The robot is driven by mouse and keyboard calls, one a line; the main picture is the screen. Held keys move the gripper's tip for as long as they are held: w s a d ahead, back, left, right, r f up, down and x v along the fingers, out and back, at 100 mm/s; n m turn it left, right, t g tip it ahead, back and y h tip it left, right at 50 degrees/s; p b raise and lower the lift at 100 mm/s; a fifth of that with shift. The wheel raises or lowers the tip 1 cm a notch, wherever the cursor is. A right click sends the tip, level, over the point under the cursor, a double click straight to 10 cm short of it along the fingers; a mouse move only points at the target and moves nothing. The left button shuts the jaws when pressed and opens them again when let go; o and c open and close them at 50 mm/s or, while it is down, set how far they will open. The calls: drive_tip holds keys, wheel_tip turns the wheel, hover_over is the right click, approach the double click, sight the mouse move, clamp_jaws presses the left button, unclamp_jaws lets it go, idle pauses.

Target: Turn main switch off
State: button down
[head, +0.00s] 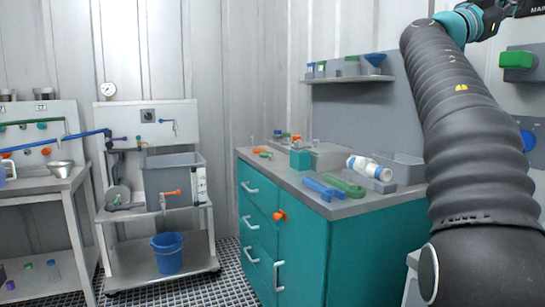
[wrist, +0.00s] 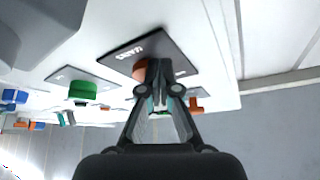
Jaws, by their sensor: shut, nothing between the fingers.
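The main switch is a round orange knob (wrist: 141,70) on a black plate (wrist: 130,50) with white lettering, fixed to a white panel in the wrist view. In the head view, the edge of the black plate (head: 538,9), lettered "MAI…", shows at the top right corner. My gripper (wrist: 158,68) is shut, with its fingertips in front of the plate, right beside the knob. They hide part of the knob. I cannot tell whether they touch it, and its turn position is unclear.
A green knob (wrist: 82,90) sits left of the plate, and an orange handle (wrist: 195,105) is to its right. Blue parts (wrist: 15,97) are farther left. In the head view, a teal cabinet (head: 300,235) with a cluttered top stands left of my arm.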

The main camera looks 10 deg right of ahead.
drive_tip(key=shift+s+d+f+b, duration=0.15)
drive_tip(key=shift+s+b, duration=0.35)
drive_tip(key=shift+b, duration=0.25)
drive_tip(key=shift+s+f+b, duration=0.1)
drive_tip(key=shift+s+b, duration=0.4)
drive_tip(key=shift+b, duration=0.25)
drive_tip(key=shift+w+f, duration=0.1)
drive_tip(key=shift+f, duration=0.05)
drive_tip(key=shift+w+f+b, duration=0.1)
drive_tip(key=shift+f+b, duration=0.3)
drive_tip(key=shift+b, duration=0.15)
drive_tip(key=shift+s+a+b, duration=0.2)
drive_tip(key=shift+a+b, duration=0.2)
drive_tip(key=shift+a, duration=0.4)
drive_tip(key=shift+s+a+b, duration=0.25)
drive_tip(key=shift+a+b, duration=0.2)
drive_tip(key=shift+a, duration=0.35)
drive_tip(key=shift+s+a+b, duration=0.2)
drive_tip(key=shift+a+b, duration=0.2)
drive_tip(key=shift+a, duration=0.4)
drive_tip(key=shift+s+a, duration=0.15)
drive_tip(key=shift+a, duration=0.3)
